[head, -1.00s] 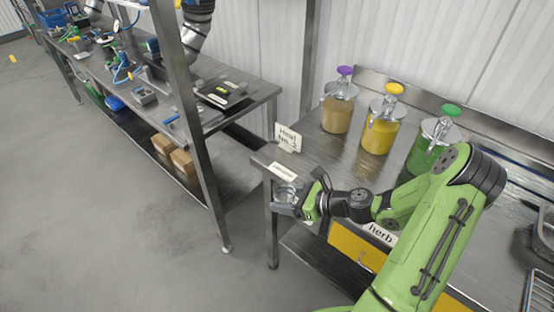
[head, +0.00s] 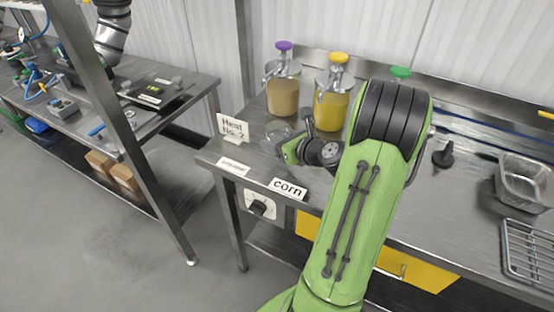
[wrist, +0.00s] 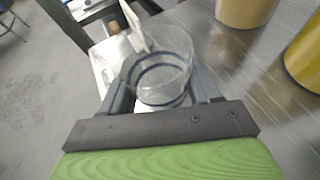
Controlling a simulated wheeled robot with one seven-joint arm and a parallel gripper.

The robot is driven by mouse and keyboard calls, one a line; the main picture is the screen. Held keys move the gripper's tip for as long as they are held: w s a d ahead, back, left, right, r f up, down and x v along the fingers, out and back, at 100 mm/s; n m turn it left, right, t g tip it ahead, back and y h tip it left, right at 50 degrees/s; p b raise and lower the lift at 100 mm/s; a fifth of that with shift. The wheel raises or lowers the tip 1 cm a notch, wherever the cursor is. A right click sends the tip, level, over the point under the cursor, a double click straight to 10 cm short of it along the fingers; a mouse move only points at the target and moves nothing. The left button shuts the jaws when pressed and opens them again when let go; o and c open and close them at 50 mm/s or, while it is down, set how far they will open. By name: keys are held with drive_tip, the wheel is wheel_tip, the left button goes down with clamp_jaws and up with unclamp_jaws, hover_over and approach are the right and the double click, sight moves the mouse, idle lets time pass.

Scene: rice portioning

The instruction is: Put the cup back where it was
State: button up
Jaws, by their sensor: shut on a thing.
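The clear cup with dark blue rings (wrist: 160,78) is between the two grey fingers of my gripper (wrist: 162,92) in the wrist view. In the head view the cup (head: 278,132) shows faintly at the left end of the steel table, in front of the purple-topped dispenser. My gripper (head: 292,148) is shut on it. I cannot tell whether the cup's base touches the table.
The purple-topped (head: 283,95) and yellow-topped (head: 331,108) dispensers stand just behind the cup. A green-topped dispenser (head: 400,73) is mostly hidden by my arm. A "Heat No. 2" sign (head: 232,127) stands left. Labels, including "corn" (head: 288,188), lie along the front edge.

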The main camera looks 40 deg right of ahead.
sight(278, 161)
wheel_tip(278, 161, down, 4)
drive_tip(key=shift+f+b, duration=0.1)
drive_tip(key=shift+b, duration=0.7)
drive_tip(key=shift+f, duration=0.15)
drive_tip(key=o, duration=1.2)
